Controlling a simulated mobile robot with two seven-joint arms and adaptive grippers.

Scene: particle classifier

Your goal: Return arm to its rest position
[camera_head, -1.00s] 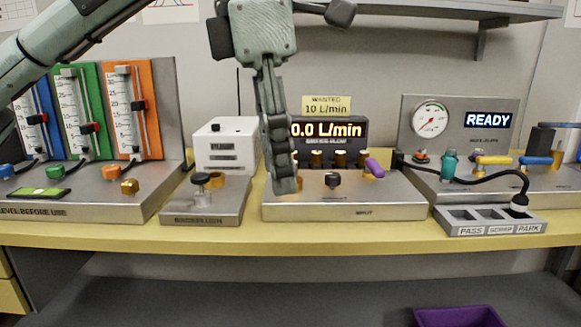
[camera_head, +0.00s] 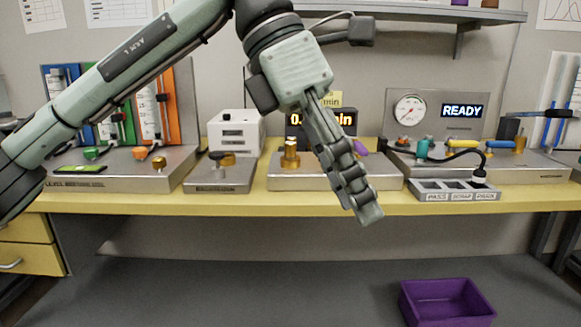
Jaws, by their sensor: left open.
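My left arm comes in from the left and crosses the upper middle of the head view. Its gripper (camera_head: 368,214) points down and to the right, in front of the bench edge. It is open and holds nothing that I can see; one finger hides much of the other. The gripper covers part of the flow display (camera_head: 296,119) and of the grey base (camera_head: 271,183) below it. My right gripper is not in view.
The yellow bench (camera_head: 230,202) carries flowmeters (camera_head: 150,115), a white box (camera_head: 236,131), a gauge panel (camera_head: 433,112) reading READY and a sorting tray (camera_head: 457,195). A purple bin (camera_head: 446,302) stands on the grey surface below. A shelf (camera_head: 430,12) hangs above.

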